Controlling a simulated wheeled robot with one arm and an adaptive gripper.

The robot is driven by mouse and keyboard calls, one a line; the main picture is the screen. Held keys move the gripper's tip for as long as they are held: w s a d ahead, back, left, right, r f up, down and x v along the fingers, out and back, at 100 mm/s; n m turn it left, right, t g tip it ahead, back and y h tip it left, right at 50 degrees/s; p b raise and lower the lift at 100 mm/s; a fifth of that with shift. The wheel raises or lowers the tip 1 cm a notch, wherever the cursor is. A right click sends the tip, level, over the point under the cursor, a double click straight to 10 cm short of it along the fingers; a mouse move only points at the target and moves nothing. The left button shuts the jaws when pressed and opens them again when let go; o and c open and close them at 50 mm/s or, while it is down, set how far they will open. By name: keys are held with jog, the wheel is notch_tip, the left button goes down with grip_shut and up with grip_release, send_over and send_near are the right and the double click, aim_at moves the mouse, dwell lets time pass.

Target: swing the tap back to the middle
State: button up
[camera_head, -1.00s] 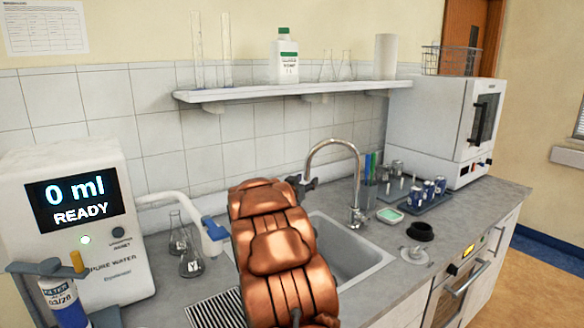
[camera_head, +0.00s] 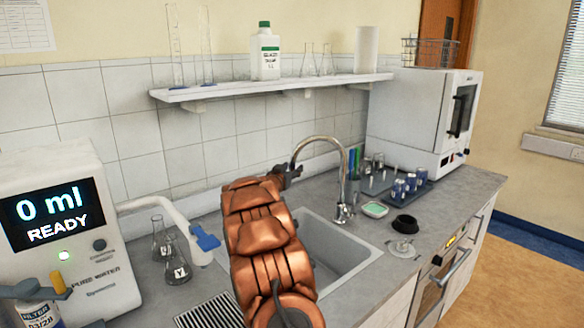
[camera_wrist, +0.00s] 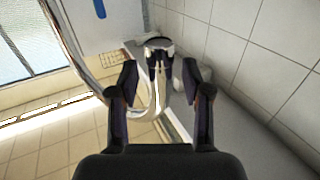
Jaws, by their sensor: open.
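The tap (camera_head: 344,180) is a chrome gooseneck at the back right of the sink. Its base stands upright on the counter and its spout arches to the left, over the back part of the basin. My gripper (camera_head: 290,171) is small and dark in the head view, right at the spout's free end; my copper arm hides part of the sink. In the wrist view my gripper (camera_wrist: 160,72) has its two dark fingers apart. A pale, shiny curved piece (camera_wrist: 151,104), apparently the tap, shows between and beyond them. I cannot tell whether a finger touches it.
The sink (camera_head: 352,262) lies below. A shelf (camera_head: 270,90) with glassware runs above. Right of the tap are a green dish (camera_head: 375,209), a black round piece (camera_head: 404,223) and a vial rack (camera_head: 418,197).

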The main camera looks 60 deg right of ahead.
jog(key=shift+w+d, duration=0.1)
jog(key=shift+d, duration=0.3)
jog(key=shift+c, duration=0.4)
grip_shut()
